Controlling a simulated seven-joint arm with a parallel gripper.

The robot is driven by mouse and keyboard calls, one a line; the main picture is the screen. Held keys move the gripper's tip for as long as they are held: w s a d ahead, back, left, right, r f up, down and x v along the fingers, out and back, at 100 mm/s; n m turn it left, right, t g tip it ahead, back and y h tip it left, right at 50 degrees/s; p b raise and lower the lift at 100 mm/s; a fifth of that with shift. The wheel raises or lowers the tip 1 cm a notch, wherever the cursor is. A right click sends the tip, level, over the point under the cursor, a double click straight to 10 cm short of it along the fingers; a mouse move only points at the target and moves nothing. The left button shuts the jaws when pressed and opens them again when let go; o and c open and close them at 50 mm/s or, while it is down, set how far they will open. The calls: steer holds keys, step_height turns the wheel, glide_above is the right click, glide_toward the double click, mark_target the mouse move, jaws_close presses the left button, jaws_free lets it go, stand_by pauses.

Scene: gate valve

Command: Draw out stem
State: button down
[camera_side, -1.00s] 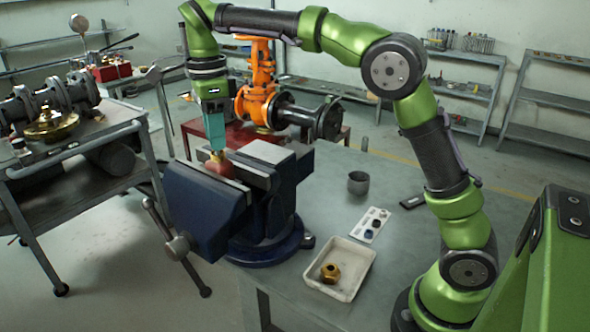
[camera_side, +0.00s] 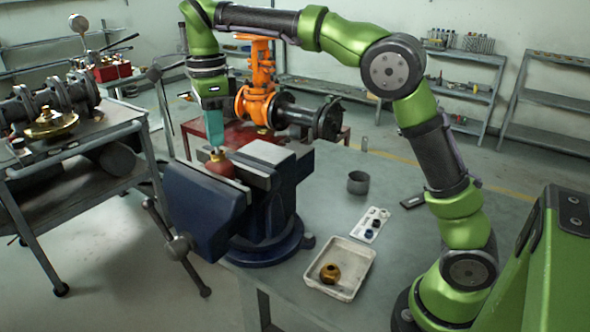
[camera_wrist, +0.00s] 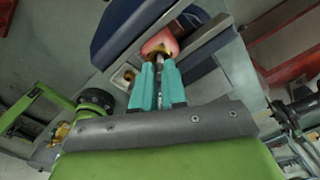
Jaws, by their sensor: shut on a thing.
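A red valve body (camera_side: 220,167) with a brass-coloured top (camera_side: 218,155) is clamped upright between the jaws of the blue vise (camera_side: 215,205). My gripper (camera_side: 216,147) points down just above it, its teal fingers close together. In the wrist view, my gripper (camera_wrist: 160,72) is shut on a thin grey stem (camera_wrist: 158,62) that runs between the fingertips toward the red body (camera_wrist: 158,42). The stem's lower end is hidden in the body, and the fingers cover much of the rest.
A white tray (camera_side: 362,258) with a brass nut (camera_side: 330,273) lies on the grey bench (camera_side: 400,230). A grey cup (camera_side: 357,183) and a white card with small dark parts (camera_side: 371,225) are behind it. An orange valve (camera_side: 258,90) stands behind the vise.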

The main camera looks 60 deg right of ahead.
steer(key=shift+r, duration=0.6)
stand_by(0.4)
steer(key=shift+r, duration=2.65)
